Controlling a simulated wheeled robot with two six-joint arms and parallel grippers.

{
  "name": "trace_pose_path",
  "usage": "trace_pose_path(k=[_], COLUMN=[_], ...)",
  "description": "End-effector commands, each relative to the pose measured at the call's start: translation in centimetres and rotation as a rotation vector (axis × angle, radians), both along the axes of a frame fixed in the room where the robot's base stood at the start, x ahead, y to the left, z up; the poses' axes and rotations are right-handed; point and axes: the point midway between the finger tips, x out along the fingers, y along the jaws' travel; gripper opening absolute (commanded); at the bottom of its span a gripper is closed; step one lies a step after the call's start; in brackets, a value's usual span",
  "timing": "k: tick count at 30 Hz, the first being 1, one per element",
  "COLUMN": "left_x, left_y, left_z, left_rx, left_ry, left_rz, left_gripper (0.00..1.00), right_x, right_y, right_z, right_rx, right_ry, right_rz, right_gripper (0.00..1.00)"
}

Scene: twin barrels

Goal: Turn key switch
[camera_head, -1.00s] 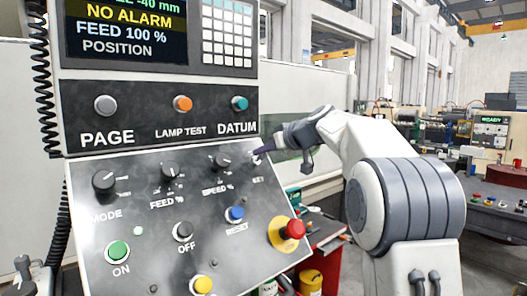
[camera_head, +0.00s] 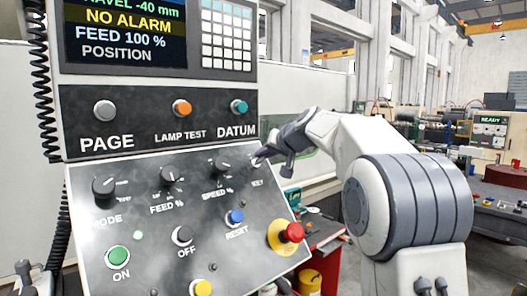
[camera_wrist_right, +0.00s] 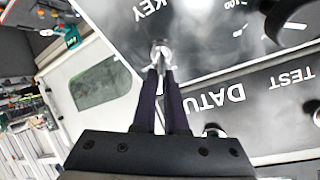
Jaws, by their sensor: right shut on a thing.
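The key switch (camera_head: 256,161) is a small bright metal piece at the upper right of the sloped control panel (camera_head: 130,208), above the "KEY" label. My right gripper (camera_head: 264,155) reaches in from the right with its dark fingers at the switch. In the right wrist view, the two fingers (camera_wrist_right: 161,72) are nearly together and shut on the shiny key (camera_wrist_right: 160,48). The fingertips hide part of the key, and its exact angle is hard to tell.
The speed knob (camera_head: 222,164) sits close left of the key. The blue RESET button (camera_head: 235,216) and red emergency stop (camera_head: 291,232) are below it. The DATUM button (camera_head: 239,107) is above. A red tool cart (camera_head: 325,240) stands behind the panel.

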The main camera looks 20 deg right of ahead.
Motion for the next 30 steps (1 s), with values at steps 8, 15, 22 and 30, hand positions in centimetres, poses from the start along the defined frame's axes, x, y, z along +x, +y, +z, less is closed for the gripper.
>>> trace_pose_path(k=[8, 15, 22, 30], left_x=[0.0, 0.0, 0.0, 0.0], left_y=[0.0, 0.0, 0.0, 0.0], left_z=[2.8, 4.5, 5.3, 5.5], left_rx=[0.000, 0.000, 0.000, 0.000], left_ry=[0.000, -0.001, -0.001, -0.001], left_rz=[-0.004, -0.007, -0.009, -0.009], left_gripper=[0.39, 0.39, 0.39, 0.39], right_x=[0.0, -0.1, -0.1, -0.1], right_y=[-0.1, -0.2, -0.2, -0.2], right_z=[0.1, -0.1, -0.3, -0.4], right_rx=[0.176, 0.285, 0.343, 0.363], right_ry=[0.071, 0.112, 0.130, 0.137], right_rz=[-0.146, -0.236, -0.284, -0.300], right_gripper=[0.00, 0.00, 0.00, 0.00])
